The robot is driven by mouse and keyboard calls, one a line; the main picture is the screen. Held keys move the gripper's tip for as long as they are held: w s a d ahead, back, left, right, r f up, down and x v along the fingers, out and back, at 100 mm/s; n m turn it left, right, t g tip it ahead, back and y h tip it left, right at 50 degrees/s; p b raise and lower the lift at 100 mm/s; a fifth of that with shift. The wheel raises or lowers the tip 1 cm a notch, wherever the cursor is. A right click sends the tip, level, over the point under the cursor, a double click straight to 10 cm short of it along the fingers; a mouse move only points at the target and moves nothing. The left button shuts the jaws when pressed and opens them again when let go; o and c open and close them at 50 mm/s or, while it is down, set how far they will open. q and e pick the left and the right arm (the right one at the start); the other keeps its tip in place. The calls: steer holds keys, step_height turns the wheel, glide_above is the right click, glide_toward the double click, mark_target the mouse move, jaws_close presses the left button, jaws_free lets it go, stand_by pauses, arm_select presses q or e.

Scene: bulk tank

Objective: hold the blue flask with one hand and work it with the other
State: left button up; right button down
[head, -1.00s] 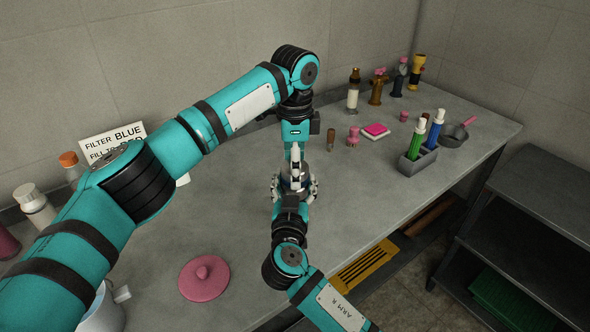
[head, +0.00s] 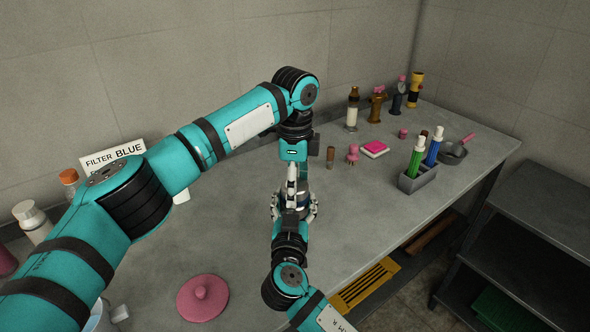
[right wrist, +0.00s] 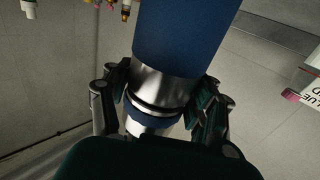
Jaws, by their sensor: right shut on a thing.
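The blue flask (right wrist: 182,38) fills the upper middle of the right wrist view, a blue cylinder with a shiny metal band and a dark ring below. My right gripper (right wrist: 157,98) is shut on it, with fingers on both sides of the metal part. In the head view my right gripper (head: 294,205) is above the bench in the middle, and the flask is mostly hidden there. My left gripper (head: 291,178) points down from above, right over the right gripper. Its fingers are seen edge-on, so I cannot tell whether they are open or touch the flask.
A grey holder (head: 418,182) with green and blue bottles stands right on the grey bench, near a small pan (head: 452,153). A pink lid (head: 203,297) lies at the front left. A sign (head: 115,158) stands at the back left.

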arm_select(q)
steer(key=shift+f, duration=0.9)
steer(key=shift+c, duration=0.4)
steer(key=c, duration=1.1)
steer(key=n, duration=0.3)
steer(key=o, duration=1.3)
steer(key=shift+c, duration=0.2)
steer(key=shift+r, duration=0.1)
